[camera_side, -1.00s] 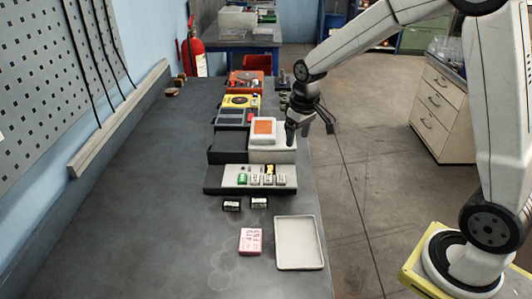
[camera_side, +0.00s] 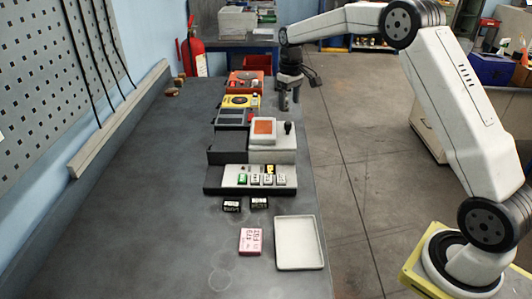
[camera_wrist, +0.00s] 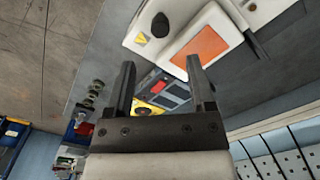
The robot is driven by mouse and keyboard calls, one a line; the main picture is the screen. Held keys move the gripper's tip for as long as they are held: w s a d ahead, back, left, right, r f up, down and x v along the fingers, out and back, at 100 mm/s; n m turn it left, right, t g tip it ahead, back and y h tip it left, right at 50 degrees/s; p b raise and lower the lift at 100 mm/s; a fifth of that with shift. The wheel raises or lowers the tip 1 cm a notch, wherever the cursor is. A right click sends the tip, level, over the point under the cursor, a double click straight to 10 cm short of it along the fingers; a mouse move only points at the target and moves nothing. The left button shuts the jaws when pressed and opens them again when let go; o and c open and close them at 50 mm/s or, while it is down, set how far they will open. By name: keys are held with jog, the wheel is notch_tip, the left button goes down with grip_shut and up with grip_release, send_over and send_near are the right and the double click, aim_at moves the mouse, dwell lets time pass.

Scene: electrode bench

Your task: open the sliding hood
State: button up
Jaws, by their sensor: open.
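The white hood with an orange panel (camera_side: 263,127) sits on a pale box beside a dark block on the bench. A black upright knob (camera_side: 288,128) stands at its right side. My gripper (camera_side: 289,107) is beyond the hood, pointing down near the bench's right edge, apart from the knob. In the wrist view its two fingers (camera_wrist: 160,65) are spread with nothing held between them.
Yellow (camera_side: 241,101) and orange (camera_side: 246,81) devices stand behind the hood. The left bench is largely clear.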

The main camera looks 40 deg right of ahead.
aim_at(288, 123)
jog(key=shift+f, duration=0.1)
jog(key=shift+f, duration=3.85)
grip_shut()
jog(key=shift+r, duration=0.1)
